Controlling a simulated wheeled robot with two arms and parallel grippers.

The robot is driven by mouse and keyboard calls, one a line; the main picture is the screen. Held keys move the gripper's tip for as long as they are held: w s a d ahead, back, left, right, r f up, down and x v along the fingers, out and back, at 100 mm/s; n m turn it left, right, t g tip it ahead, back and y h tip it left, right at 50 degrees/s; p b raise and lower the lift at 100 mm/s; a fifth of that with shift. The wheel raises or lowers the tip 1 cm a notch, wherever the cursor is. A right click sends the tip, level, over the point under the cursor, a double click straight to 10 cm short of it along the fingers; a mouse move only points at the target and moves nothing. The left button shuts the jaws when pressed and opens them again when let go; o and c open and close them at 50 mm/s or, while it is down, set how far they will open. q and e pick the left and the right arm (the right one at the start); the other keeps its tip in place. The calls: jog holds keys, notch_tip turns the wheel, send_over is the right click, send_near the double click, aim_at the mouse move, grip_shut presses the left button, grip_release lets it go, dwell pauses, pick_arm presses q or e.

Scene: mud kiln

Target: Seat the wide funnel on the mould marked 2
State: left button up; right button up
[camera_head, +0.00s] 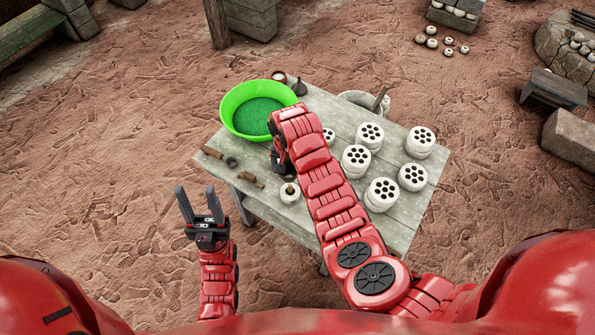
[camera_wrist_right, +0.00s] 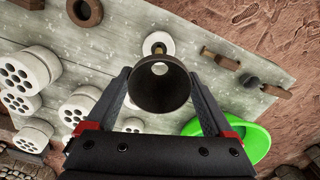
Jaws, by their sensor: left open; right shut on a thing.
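My right gripper (camera_wrist_right: 162,95) is shut on a dark round funnel (camera_wrist_right: 160,92), whose open mouth faces the right wrist camera. In the head view my right gripper (camera_head: 282,165) is over the table's left half, and the funnel is largely hidden by the arm. Several white moulds with dark holes stand on the right half (camera_head: 369,134), also in the right wrist view (camera_wrist_right: 28,72). A white round piece with a brownish knob (camera_head: 290,193) stands near the gripper and the table's front edge. I cannot read any mark 2. My left gripper (camera_head: 200,206) is open and empty, left of the table.
A green bowl (camera_head: 231,108) with dark green contents stands on the grey wooden table (camera_head: 322,100) at its back left. Brown tools (camera_head: 212,152) lie at the left edge. A dark funnel-like piece (camera_head: 299,87) and a small pot (camera_head: 279,77) stand at the back corner.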

aim_at(290, 186)
jog(key=shift+s+d+f, duration=0.2)
jog(key=shift+f, duration=0.3)
notch_tip(290, 186, down, 4)
jog(key=b, duration=0.2)
jog(key=shift+w+a+r+b, duration=0.15)
jog(key=shift+r+b, duration=0.1)
jog(key=shift+b, duration=0.05)
notch_tip(290, 186, down, 2)
jog(key=shift+f+b, duration=0.15)
jog(key=shift+b, duration=0.65)
jog(key=shift+f+b, duration=0.35)
jog(key=shift+f, duration=0.4)
jog(key=shift+f+b, duration=0.4)
jog(key=shift+f, duration=0.2)
jog(key=o, duration=0.6)
jog(key=shift+o, duration=0.2)
